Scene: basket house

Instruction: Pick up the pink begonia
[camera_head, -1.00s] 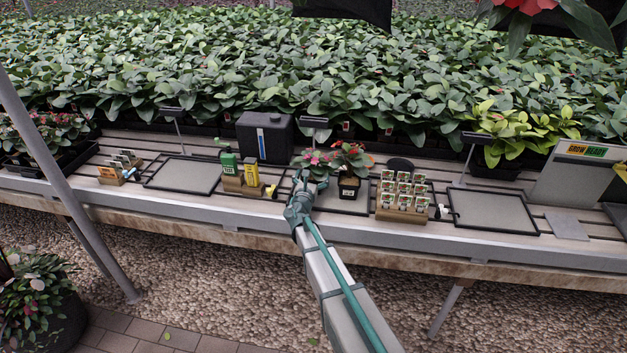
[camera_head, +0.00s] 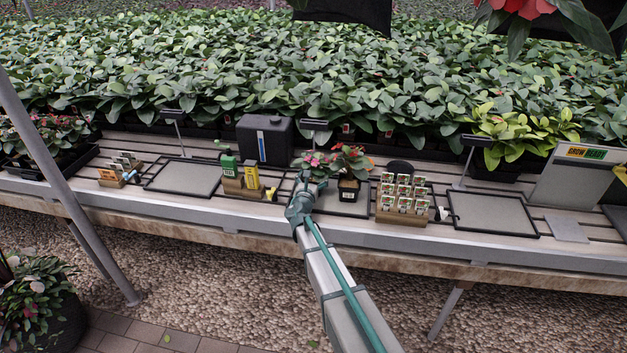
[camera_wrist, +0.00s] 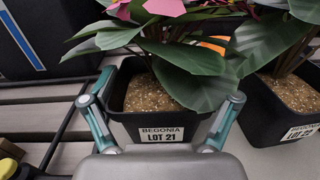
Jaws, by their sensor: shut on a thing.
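The pink begonia (camera_head: 313,164) has pink flowers, dark green leaves and a black pot labelled "BEGONIA LOT 21". It is upright near the left side of a grey tray mat (camera_head: 338,207). My gripper (camera_head: 301,184) reaches it from the front. In the wrist view my gripper (camera_wrist: 168,100) has one finger on each side of the pot and is shut on it; the pink begonia's leaves (camera_wrist: 203,88) hang over the soil and right finger. I cannot tell whether the pot is lifted. In the head view my gripper hides most of the pot.
A red-flowered begonia (camera_head: 350,161) in a black pot stands close on the right, its leaves near the pink one's. Seed packets (camera_head: 403,190) stand right. Another tray (camera_head: 492,212) is empty.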

